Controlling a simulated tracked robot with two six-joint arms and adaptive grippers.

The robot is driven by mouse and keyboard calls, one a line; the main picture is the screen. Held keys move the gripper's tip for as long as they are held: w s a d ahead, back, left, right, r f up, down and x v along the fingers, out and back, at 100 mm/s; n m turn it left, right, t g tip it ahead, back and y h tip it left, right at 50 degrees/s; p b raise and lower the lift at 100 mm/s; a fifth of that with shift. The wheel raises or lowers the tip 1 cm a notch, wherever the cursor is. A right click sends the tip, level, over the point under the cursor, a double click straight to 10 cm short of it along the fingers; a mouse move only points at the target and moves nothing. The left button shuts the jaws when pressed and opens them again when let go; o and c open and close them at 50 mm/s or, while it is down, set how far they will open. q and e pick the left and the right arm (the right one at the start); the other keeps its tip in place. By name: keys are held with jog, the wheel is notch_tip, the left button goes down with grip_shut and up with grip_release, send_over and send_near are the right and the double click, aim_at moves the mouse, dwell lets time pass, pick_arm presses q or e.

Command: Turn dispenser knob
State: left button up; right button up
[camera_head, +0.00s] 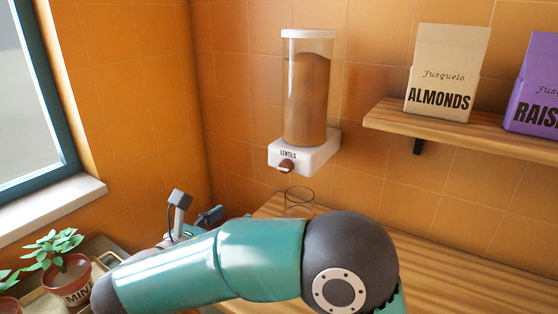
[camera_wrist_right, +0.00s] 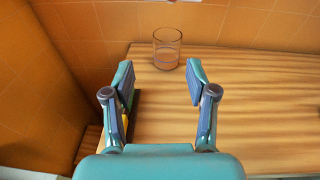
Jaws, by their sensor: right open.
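The dispenser (camera_head: 307,100) is a clear cylinder of brown lentils with a white lid, mounted on the tiled wall in the head view. Its white base (camera_head: 318,153) reads "LENTILS" and has a small brown knob (camera_head: 286,167) on its front. An empty clear glass (camera_head: 299,201) stands on the wooden counter below; it also shows in the right wrist view (camera_wrist_right: 167,48), beyond the fingertips. My right gripper (camera_wrist_right: 160,76) is open and empty above the counter, apart from the glass. In the head view it (camera_head: 210,215) is partly hidden behind my arm, lower than the knob and to its left.
A wooden shelf (camera_head: 385,112) at the right holds an almonds box (camera_head: 447,75) and a purple raisins box (camera_head: 535,90). A potted mint plant (camera_head: 72,285) stands at the lower left by the window. Bare counter (camera_wrist_right: 255,100) lies right of the glass.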

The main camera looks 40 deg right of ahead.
notch_tip(320, 180, up, 3)
jog(key=h, duration=0.2)
jog(key=p, duration=0.2)
send_near(281, 169)
jog(key=x, duration=0.8)
jog(key=shift+w+d+r, duration=0.1)
jog(key=shift+r, duration=0.05)
jog(key=shift+w+d, duration=0.2)
jog(key=shift+d, duration=0.4)
jog(key=shift+c, duration=0.3)
